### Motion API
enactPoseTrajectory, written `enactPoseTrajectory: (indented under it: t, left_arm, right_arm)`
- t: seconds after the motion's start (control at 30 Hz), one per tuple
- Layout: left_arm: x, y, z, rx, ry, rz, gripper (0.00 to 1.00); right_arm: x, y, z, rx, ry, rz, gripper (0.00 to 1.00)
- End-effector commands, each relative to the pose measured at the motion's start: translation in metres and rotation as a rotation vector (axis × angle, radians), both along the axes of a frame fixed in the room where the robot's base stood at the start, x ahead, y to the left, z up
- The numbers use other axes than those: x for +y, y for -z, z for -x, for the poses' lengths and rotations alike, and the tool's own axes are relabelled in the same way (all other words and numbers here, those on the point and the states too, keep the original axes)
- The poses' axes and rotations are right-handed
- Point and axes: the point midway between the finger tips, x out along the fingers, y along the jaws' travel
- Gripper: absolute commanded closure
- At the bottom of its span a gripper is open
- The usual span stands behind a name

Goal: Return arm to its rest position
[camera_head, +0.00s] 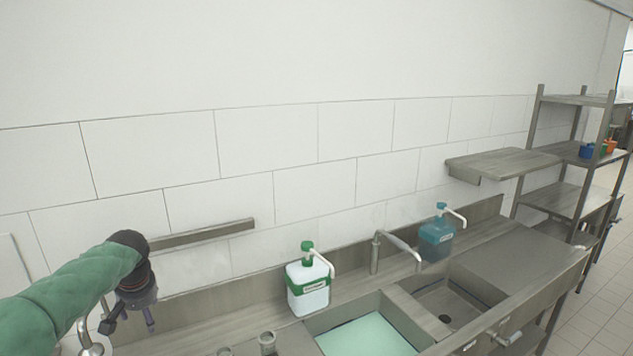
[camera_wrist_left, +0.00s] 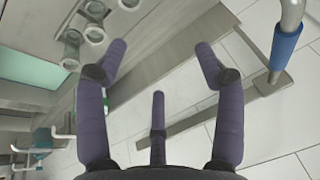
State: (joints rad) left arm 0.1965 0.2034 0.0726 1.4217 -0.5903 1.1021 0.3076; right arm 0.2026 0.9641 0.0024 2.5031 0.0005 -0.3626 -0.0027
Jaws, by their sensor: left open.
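My left arm (camera_head: 70,290), in a green sleeve, comes in from the left in the head view. My left gripper (camera_head: 130,318) hangs at its end, in front of the wall and over the left part of the counter. In the left wrist view the purple fingers of the left gripper (camera_wrist_left: 160,62) are spread apart, with nothing between them. My right arm and gripper are not in view.
A white-and-green pump bottle (camera_head: 308,287) and a teal one (camera_head: 437,238) stand along the wall behind the sinks. Small cups (camera_wrist_left: 95,34) stand near the gripper. A metal pipe with a blue sleeve (camera_wrist_left: 285,45) rises close by. A wall rail (camera_head: 205,233) runs behind.

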Motion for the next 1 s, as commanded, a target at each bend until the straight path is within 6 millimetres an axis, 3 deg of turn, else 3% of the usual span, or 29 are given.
enactPoseTrajectory:
  t: [0.17, 0.33, 0.47, 0.67, 0.8, 1.0]
  left_arm:
    - [-0.035, 0.063, -0.015, 0.026, 0.084, 0.062, 0.31]
    - [-0.092, 0.152, -0.021, 0.053, 0.186, 0.164, 0.31]
    - [-0.14, 0.221, -0.011, 0.069, 0.248, 0.253, 0.31]
    - [-0.216, 0.319, 0.033, 0.1, 0.297, 0.393, 0.31]
    - [-0.265, 0.377, 0.083, 0.125, 0.299, 0.48, 0.31]
    - [-0.313, 0.43, 0.162, 0.161, 0.268, 0.553, 0.31]
  right_arm:
    - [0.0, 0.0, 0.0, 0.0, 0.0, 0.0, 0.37]
    - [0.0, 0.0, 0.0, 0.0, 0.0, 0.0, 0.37]
    - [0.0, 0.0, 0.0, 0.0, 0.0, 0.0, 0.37]
    - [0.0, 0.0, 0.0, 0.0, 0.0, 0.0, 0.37]
    - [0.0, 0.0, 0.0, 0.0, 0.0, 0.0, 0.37]
    - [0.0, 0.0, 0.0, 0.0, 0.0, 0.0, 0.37]
